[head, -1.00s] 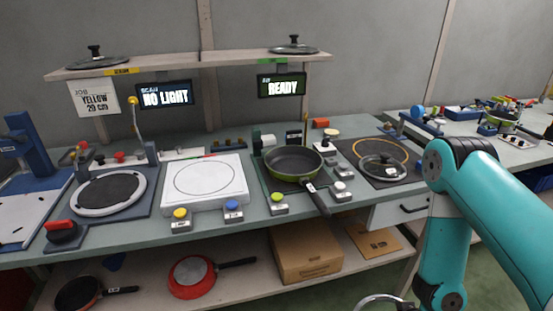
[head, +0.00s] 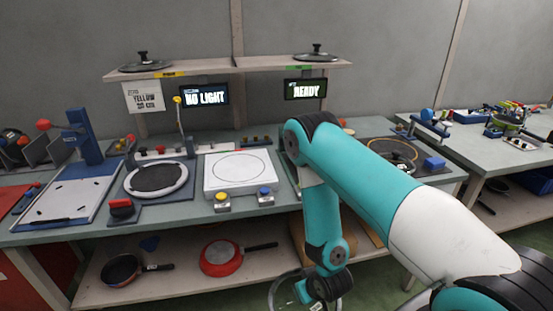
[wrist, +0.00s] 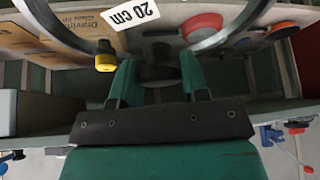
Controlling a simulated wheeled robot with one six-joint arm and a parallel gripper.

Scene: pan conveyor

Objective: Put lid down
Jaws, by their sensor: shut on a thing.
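My gripper (wrist: 152,78) is shut on a glass lid with a bright metal rim (wrist: 60,32), which carries a white "20 cm" label (wrist: 131,13). In the head view the lid's rim (head: 278,284) shows only partly at the bottom edge, below the bench top and in front of the lower shelf. The grasped part is dark and hard to make out between the fingers. Another lid (head: 398,156) lies on the dark round mat at the bench's right. The green pan is hidden behind my arm.
The bench holds a white square plate (head: 211,188) with yellow and blue buttons, a dark round pad (head: 157,177) and a blue press (head: 83,140). Two lids (head: 146,65) (head: 316,55) stand on the upper shelf. A red pan (head: 222,258) lies on the lower shelf.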

